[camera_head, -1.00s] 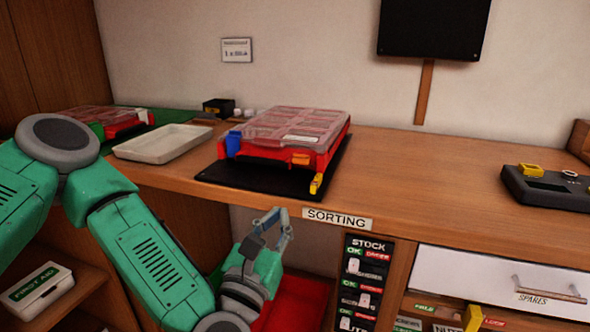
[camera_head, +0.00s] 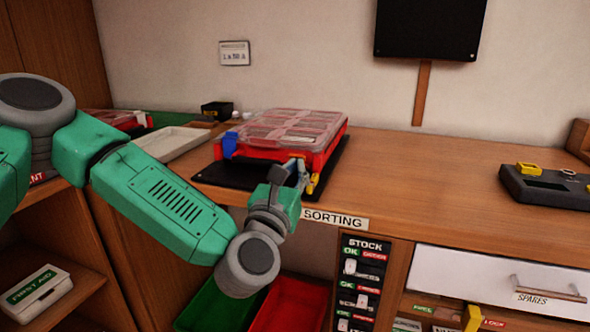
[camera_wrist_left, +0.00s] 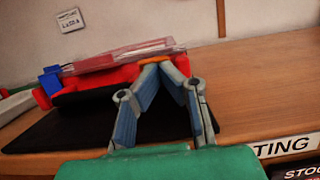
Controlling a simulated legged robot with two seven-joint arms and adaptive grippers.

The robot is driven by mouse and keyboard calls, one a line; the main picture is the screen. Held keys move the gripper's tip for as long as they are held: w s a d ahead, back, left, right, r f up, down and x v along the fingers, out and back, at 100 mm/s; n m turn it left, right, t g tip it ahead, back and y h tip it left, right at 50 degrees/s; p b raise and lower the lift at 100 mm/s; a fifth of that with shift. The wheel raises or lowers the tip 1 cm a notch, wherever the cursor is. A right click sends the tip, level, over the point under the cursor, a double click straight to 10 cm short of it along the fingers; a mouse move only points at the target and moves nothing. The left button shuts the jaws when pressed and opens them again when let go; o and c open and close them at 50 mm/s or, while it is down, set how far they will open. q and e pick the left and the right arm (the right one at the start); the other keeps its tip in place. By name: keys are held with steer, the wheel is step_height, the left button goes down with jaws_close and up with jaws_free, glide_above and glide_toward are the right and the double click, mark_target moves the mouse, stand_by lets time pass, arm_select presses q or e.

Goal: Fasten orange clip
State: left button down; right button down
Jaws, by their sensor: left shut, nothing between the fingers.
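The red case (camera_head: 262,152) with a clear compartment lid (camera_head: 295,125) lies on a black mat (camera_head: 225,177) on the bench. The orange clip (camera_wrist_left: 153,60) shows in the left wrist view on the case's front, just behind my fingertips; in the head view my gripper mostly hides it. My left gripper (camera_head: 298,166) is shut and empty, its tips at the case's front right. In the left wrist view its fingers (camera_wrist_left: 162,68) converge in front of the clip; I cannot tell if they touch it. A blue clip (camera_head: 229,145) is at the case's left. My right gripper is not in view.
A pale tray (camera_head: 170,144) lies left of the case. Below the bench edge are a red bin (camera_head: 295,302) and a drawer (camera_head: 480,280).

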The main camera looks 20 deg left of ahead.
mark_target(304, 148)
arm_select(q)
steer(key=shift+r+p, duration=0.2)
steer(key=shift+p, duration=0.3)
steer(key=shift+w+a+g+p, duration=0.1)
steer(key=shift+a+g+p, duration=0.1)
steer(key=shift+g+p, duration=0.25)
steer(key=w+r+g+p, duration=0.1)
steer(key=g+p, duration=0.1)
steer(key=p, duration=0.4)
steer(key=w+r+g+p, duration=0.1)
steer(key=g+p, duration=0.2)
steer(key=p, duration=0.3)
steer(key=w+r+g+p, duration=0.1)
steer(key=r+g+p, duration=0.1)
steer(key=p, duration=0.4)
steer(key=shift+w+d+r+g, duration=0.1)
steer(key=shift+g, duration=0.35)
steer(key=shift+f+b, duration=0.3)
steer(key=shift+f, duration=0.2)
steer(key=shift+r+p, duration=0.45)
steer(key=shift+r, duration=0.35)
